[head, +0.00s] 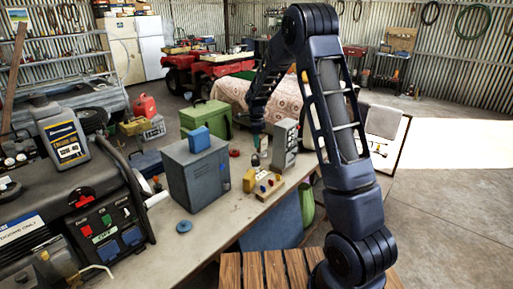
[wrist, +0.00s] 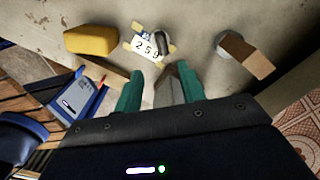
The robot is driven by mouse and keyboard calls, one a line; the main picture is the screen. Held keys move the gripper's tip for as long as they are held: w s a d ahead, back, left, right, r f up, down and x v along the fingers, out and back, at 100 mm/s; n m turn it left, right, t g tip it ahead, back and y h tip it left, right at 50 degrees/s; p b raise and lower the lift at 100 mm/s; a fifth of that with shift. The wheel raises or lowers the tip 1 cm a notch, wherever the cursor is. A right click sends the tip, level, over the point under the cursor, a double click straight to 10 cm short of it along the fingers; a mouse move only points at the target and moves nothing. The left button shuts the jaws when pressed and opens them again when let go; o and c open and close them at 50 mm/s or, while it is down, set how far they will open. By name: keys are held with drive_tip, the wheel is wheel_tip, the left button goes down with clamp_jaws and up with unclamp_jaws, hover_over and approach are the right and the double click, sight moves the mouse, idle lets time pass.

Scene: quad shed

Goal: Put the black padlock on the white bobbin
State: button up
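My gripper (wrist: 160,68) has two green fingers standing apart. A dark grey, pointed block (wrist: 169,88) shows between them, nearer the right finger, with a gap on the left. I cannot tell whether it is the black padlock. Just beyond the fingertips a dark, grey-rimmed oval (wrist: 163,42) lies at a white plate with digits (wrist: 146,46). A pale round thing (wrist: 222,42), partly covered by a brown block, lies to the right; I cannot tell whether it is the white bobbin. In the head view my gripper (head: 256,156) is low over the bench, small and dark.
A yellow block (wrist: 91,40) lies left of the plate. The bench (head: 225,215) carries a grey metal box (head: 195,175), a green case (head: 206,118), a grey upright unit (head: 284,145) and a blue disc (head: 184,226). The bench front is mostly clear.

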drive_tip(key=s+d+r+n+t, duration=0.1)
drive_tip(key=s+d+r+n, duration=0.4)
drive_tip(key=s+r, duration=0.45)
drive_tip(key=s+d+r+n+t, duration=0.1)
drive_tip(key=s+d+r+n, duration=0.2)
drive_tip(key=s+d+r, duration=0.6)
drive_tip(key=s+d+r+n+t, duration=0.1)
drive_tip(key=s+d+n, duration=0.1)
drive_tip(key=s, duration=0.5)
drive_tip(key=s+d+r+n, duration=0.1)
drive_tip(key=s+n, duration=0.3)
drive_tip(key=s, duration=0.4)
drive_tip(key=s+d+r+n+t, duration=0.1)
drive_tip(key=s+d+n, duration=0.2)
drive_tip(key=s, duration=0.5)
drive_tip(key=shift+s+d+n+t, duration=0.15)
drive_tip(key=shift+d+n+t, duration=0.15)
drive_tip(key=shift+n, duration=0.2)
